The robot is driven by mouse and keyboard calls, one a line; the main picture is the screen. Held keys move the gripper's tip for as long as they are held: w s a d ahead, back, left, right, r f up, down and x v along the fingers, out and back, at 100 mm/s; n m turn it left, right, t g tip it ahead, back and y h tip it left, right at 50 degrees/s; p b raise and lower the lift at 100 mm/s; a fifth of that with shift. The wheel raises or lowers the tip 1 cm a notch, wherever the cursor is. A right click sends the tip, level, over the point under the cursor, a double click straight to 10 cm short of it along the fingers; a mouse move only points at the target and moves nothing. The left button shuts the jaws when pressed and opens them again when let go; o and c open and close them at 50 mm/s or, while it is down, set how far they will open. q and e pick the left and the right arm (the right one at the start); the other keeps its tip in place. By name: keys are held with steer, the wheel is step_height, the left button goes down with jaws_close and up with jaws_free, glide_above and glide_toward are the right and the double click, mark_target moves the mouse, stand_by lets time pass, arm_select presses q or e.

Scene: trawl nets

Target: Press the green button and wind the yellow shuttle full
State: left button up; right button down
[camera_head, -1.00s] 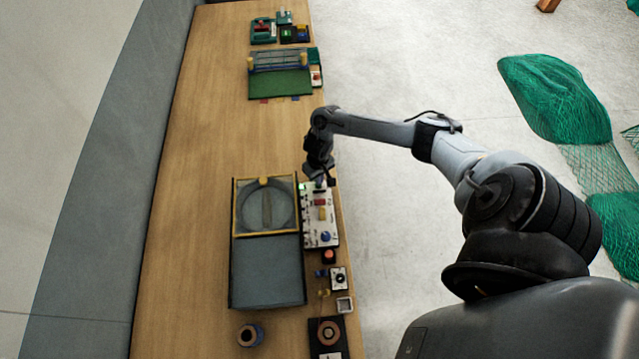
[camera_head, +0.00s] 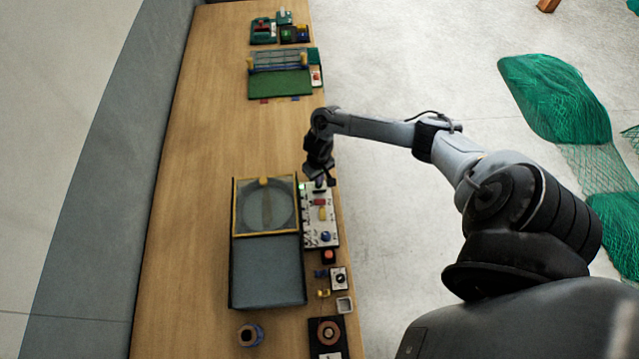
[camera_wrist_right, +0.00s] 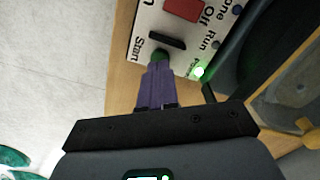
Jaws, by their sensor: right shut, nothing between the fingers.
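The green button (camera_wrist_right: 159,56), beside the word Start on the white control panel (camera_head: 331,232), shows partly in the right wrist view. My right gripper (camera_wrist_right: 156,72) is shut and empty; its purple fingertips are at the button and cover part of it. I cannot tell how far the button is pressed. In the head view my right gripper (camera_head: 320,180) is over the panel's far end. A yellow-framed cover (camera_head: 237,208) lies left of the panel, with a hazy pale disc (camera_head: 265,209) under it. I cannot make out the yellow shuttle for certain. My left gripper is not in view.
A green lamp (camera_wrist_right: 198,72) glows on the panel near a black switch handle (camera_wrist_right: 167,40) and a red block (camera_wrist_right: 183,9). A grey box (camera_head: 266,272) adjoins the yellow frame. Small parts line the table's right edge.

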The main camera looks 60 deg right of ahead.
steer(key=shift+f, duration=0.35)
